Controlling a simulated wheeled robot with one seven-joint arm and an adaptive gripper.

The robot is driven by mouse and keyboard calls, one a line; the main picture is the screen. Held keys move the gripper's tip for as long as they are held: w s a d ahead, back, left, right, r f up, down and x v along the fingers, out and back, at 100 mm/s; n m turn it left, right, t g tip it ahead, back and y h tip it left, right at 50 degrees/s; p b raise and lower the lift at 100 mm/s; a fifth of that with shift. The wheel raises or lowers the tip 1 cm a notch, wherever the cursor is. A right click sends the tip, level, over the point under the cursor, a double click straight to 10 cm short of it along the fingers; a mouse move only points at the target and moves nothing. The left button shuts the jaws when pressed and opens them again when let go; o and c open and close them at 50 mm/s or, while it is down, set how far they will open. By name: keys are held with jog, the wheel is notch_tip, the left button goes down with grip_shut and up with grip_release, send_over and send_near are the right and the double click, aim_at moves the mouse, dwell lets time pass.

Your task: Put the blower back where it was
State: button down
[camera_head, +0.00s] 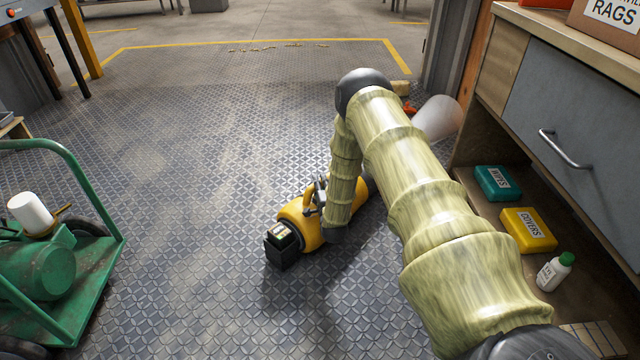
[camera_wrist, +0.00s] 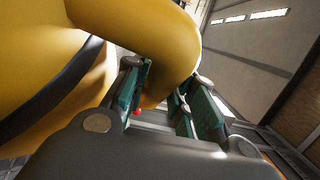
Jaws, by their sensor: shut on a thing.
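The blower (camera_head: 325,232) is yellow with a dark battery block (camera_head: 283,246) at its near end. It is in the middle of the head view, over the patterned metal floor, and its far part is hidden behind my arm. My gripper (camera_head: 320,190) is at the blower's top handle, mostly hidden by my own arm in that view. In the wrist view the blower's yellow body (camera_wrist: 45,60) fills the left side. The yellow handle curves down between the green-padded fingers of my gripper (camera_wrist: 165,98), which is shut on it. I cannot tell whether the blower touches the floor.
A green cart (camera_head: 75,262) stands at left. At right, a workbench with a grey drawer (camera_head: 575,130) has a lower shelf holding a teal box (camera_head: 497,183), a yellow box (camera_head: 528,230) and a white bottle (camera_head: 555,272). A pale cone shape (camera_head: 440,117) shows beyond my arm. The left-centre floor is clear.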

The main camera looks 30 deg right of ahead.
jog(key=shift+r, duration=0.15)
jog(key=c, duration=1.2)
grip_release()
jog(key=shift+s+a+p, duration=0.2)
jog(key=shift+s+p, duration=0.2)
jog(key=shift+s, duration=0.25)
jog(key=p+v, duration=0.4)
jog(key=v, duration=0.7)
jog(key=s+a+f+n+g+y, duration=0.35)
jog(key=s+a+f+n, duration=0.2)
jog(key=s+a, duration=0.35)
jog(key=s+a+f+n+g+y, duration=0.3)
jog(key=s+a+f+n+g, duration=0.15)
jog(key=s+a+n, duration=0.45)
jog(key=s+a+r+n+g, duration=0.1)
jog(key=s+a+n+g, duration=0.1)
jog(key=s, duration=0.6)
jog(key=s+a+r+n+g, duration=0.1)
jog(key=s+a+n+g, duration=0.1)
jog(key=s, duration=0.5)
jog(key=s+a+r+n+g, duration=0.1)
jog(key=s+a+n+g, duration=0.2)
jog(key=s, duration=0.5)
jog(key=shift+s+r+n+g+y, duration=0.2)
jog(key=shift+s+n+g+y, duration=0.1)
jog(key=shift+g, duration=0.5)
